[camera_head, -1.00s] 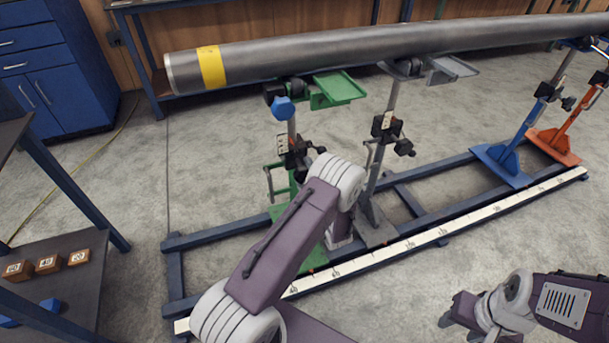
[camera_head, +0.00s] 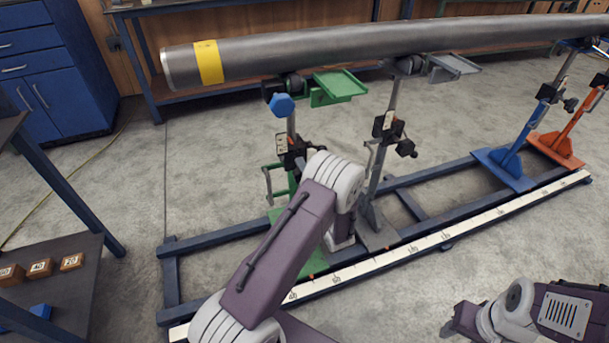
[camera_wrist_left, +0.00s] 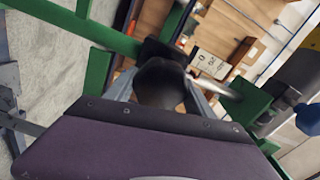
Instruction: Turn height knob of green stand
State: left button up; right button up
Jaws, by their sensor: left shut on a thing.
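The green stand (camera_head: 338,88) is at the left end of the rail frame, under the pipe's left end in the head view. Its dark clamp block (camera_head: 290,157) with a pale label sits on the grey post. In the left wrist view, a round black knob (camera_wrist_left: 160,80) lies between the fingers of my left gripper (camera_wrist_left: 161,90), which is shut on it. In the head view my left wrist hides the knob and the fingertips.
The grey pipe (camera_head: 330,48) with a yellow band rests across the stands. A grey stand (camera_head: 387,130) is close on the right; blue (camera_head: 503,158) and orange (camera_head: 557,145) stands are farther right. A white scale strip (camera_head: 420,245) runs along the front rail.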

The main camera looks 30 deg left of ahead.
pick_arm(q)
jog(key=shift+f, duration=0.1)
dwell(0.4)
jog(key=o, duration=1.4)
jog(key=shift+c, duration=0.2)
jog(key=shift+d, duration=0.1)
jog(key=p+v, duration=0.2)
jog(key=v, duration=0.7)
